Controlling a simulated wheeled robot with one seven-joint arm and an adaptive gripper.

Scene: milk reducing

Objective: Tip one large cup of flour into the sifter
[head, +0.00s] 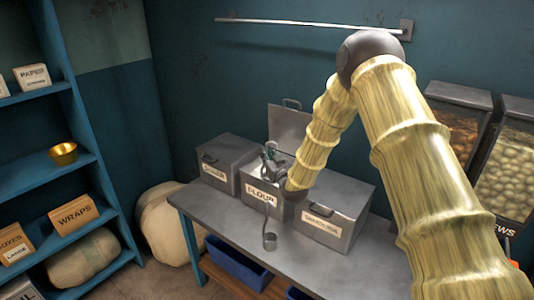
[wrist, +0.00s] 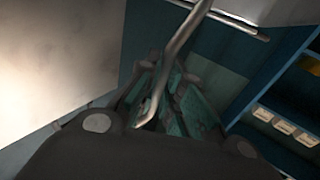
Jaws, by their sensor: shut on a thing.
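My gripper (head: 270,152) is over the open box labelled FLOUR (head: 257,192). In the wrist view its fingers (wrist: 160,105) are closed around a bent metal rod (wrist: 185,38), the handle of a metal cup. A small metal cup (head: 269,241) with a long thin upright handle shows in front of the flour box, low near the table's front edge. Where its handle meets my fingers is too small to make out. I cannot make out a sifter for certain; a gold bowl (head: 63,153) sits on the blue shelf at left.
Closed grey boxes stand left (head: 226,160) and right (head: 333,215) of the flour box on the metal table (head: 340,262). The raised lid (head: 290,123) stands behind. Blue bins (head: 238,262) sit below. A wall rail (head: 310,26) runs above; dispensers (head: 508,165) are at right.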

